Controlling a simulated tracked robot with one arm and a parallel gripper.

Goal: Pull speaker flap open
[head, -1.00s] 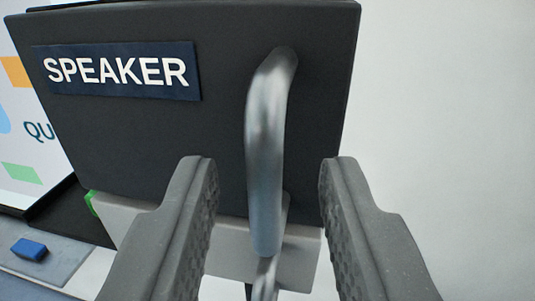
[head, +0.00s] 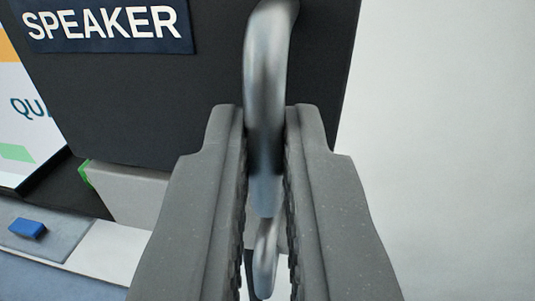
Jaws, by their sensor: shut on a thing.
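The speaker flap (head: 130,110) is a dark grey panel with a navy label reading SPEAKER (head: 108,22) at its upper left. A vertical metal bar handle (head: 265,70) stands out from the flap near its right edge. My gripper (head: 264,125) is shut on the handle's lower part, with one finger on each side of the bar. The handle's upper part shows above the fingertips. The fingers hide the flap's lower right part.
A light grey housing (head: 130,192) shows below the flap. A blue block (head: 27,228) lies on a grey surface at the lower left. A white board with coloured shapes (head: 20,120) stands at the left. The pale wall (head: 440,130) at the right is clear.

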